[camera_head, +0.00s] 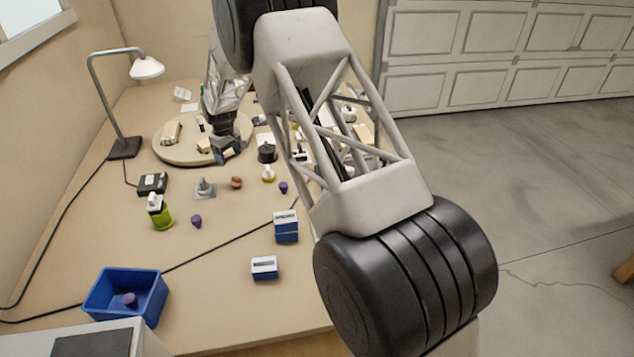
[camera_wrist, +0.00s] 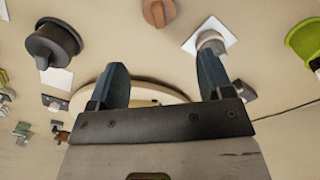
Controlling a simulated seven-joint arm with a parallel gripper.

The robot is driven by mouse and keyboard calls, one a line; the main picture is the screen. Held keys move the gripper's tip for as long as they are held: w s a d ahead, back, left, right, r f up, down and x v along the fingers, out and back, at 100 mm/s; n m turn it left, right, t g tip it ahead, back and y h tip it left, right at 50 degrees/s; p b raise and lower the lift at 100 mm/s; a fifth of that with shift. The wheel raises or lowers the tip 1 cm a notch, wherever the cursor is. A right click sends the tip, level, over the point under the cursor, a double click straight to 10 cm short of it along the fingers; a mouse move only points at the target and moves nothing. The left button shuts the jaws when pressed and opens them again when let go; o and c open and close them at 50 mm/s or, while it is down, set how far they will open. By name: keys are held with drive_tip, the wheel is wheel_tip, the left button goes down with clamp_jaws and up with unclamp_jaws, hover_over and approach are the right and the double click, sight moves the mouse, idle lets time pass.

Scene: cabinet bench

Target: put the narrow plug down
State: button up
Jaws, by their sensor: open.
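My gripper shows in the wrist view (camera_wrist: 163,75) with its two dark blue fingers spread and nothing between them. In the head view my gripper (camera_head: 226,150) is over the front edge of the round board (camera_head: 175,158). I cannot tell for sure which piece is the narrow plug. A pale grey upright piece (camera_head: 204,187) stands on a light square plate in front of my gripper; in the wrist view this piece (camera_wrist: 211,40) is just beyond the right fingertip. A brown knob-like piece (camera_head: 236,183) stands to its right; in the wrist view it (camera_wrist: 157,12) is beyond the finger gap.
Small purple pieces (camera_head: 196,221) stand on the bench, and another lies in the blue bin (camera_head: 97,298). A cable crosses the bench. The front middle has free room.

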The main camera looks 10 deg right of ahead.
drive_tip(key=s+d+r+m, duration=0.2)
drive_tip(key=s+d+r, duration=0.4)
drive_tip(key=s+r, duration=0.3)
drive_tip(key=s+d+r+m+t, duration=0.1)
drive_tip(key=s+d+r, duration=0.5)
drive_tip(key=s+r, duration=0.25)
drive_tip(key=s+d+r+m, duration=0.2)
drive_tip(key=s+d+r, duration=0.4)
drive_tip(key=s+r, duration=0.3)
drive_tip(key=s+d+m, duration=0.1)
drive_tip(key=s+d, duration=0.2)
drive_tip(key=s, duration=0.9)
drive_tip(key=s+d+m+t, duration=0.1)
drive_tip(key=s+d, duration=0.2)
drive_tip(key=s, duration=0.8)
drive_tip(key=s+d+m, duration=0.2)
drive_tip(key=s+d, duration=0.1)
drive_tip(key=s, duration=0.9)
drive_tip(key=shift+s+r+t, duration=0.15)
drive_tip(key=shift+s+t, duration=0.15)
